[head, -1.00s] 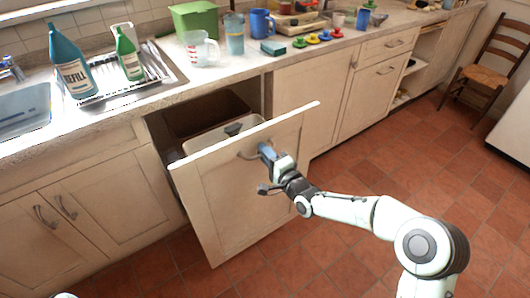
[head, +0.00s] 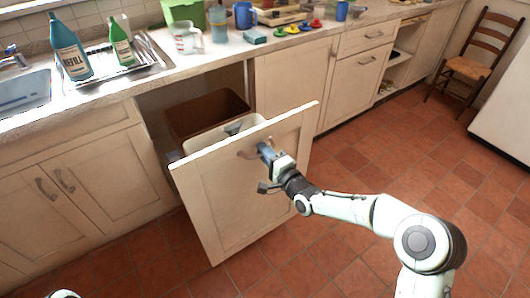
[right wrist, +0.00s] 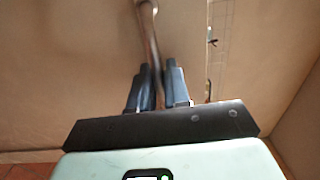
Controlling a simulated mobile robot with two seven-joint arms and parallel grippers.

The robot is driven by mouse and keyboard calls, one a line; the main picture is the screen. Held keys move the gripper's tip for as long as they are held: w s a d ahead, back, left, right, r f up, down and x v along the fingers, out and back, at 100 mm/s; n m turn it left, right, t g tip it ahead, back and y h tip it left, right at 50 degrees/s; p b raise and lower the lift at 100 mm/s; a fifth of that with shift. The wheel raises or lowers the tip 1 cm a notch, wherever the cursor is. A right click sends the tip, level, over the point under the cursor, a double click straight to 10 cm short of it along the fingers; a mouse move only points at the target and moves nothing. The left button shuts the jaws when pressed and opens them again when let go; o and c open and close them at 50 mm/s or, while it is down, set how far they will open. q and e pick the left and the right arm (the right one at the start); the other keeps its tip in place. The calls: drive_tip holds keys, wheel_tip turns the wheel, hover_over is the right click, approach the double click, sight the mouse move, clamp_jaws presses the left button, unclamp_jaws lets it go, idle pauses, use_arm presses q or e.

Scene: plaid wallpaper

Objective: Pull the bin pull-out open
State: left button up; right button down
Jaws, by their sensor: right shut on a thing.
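The bin pull-out (head: 235,190) is a cream cabinet front standing well out from the counter. Behind it are a brown bin (head: 205,115) and a white bin (head: 195,143) with a dark grip on its rim. My right gripper (head: 264,150) is shut on the pull-out's handle (head: 246,155) near the top of the front. In the right wrist view the two dark fingers (right wrist: 160,85) close around the metal handle bar (right wrist: 148,30). Only a small white piece of my left arm may show at the bottom left; its gripper is out of view.
The counter (head: 110,100) holds a sink (head: 22,95), a blue bottle (head: 70,48), a green bottle (head: 121,42) and several cups. A wooden chair (head: 480,60) stands far right. The tiled floor (head: 350,230) in front of the pull-out is clear.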

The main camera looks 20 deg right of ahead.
idle(0.3)
drive_tip(key=c, duration=1.3)
unclamp_jaws()
drive_tip(key=shift+o, duration=0.2)
use_arm(q)
drive_tip(key=shift+g+h, duration=0.4)
drive_tip(key=shift+g, duration=0.2)
drive_tip(key=s+d+r+p, duration=0.1)
drive_tip(key=s, duration=0.1)
drive_tip(key=s+d+r+p, duration=0.1)
drive_tip(key=s+r+p, duration=0.1)
drive_tip(key=shift+d+r, duration=0.1)
drive_tip(key=shift+d, duration=0.05)
use_arm(e)
drive_tip(key=v, duration=1.3)
drive_tip(key=shift+s, duration=0.2)
drive_tip(key=shift+d, duration=0.1)
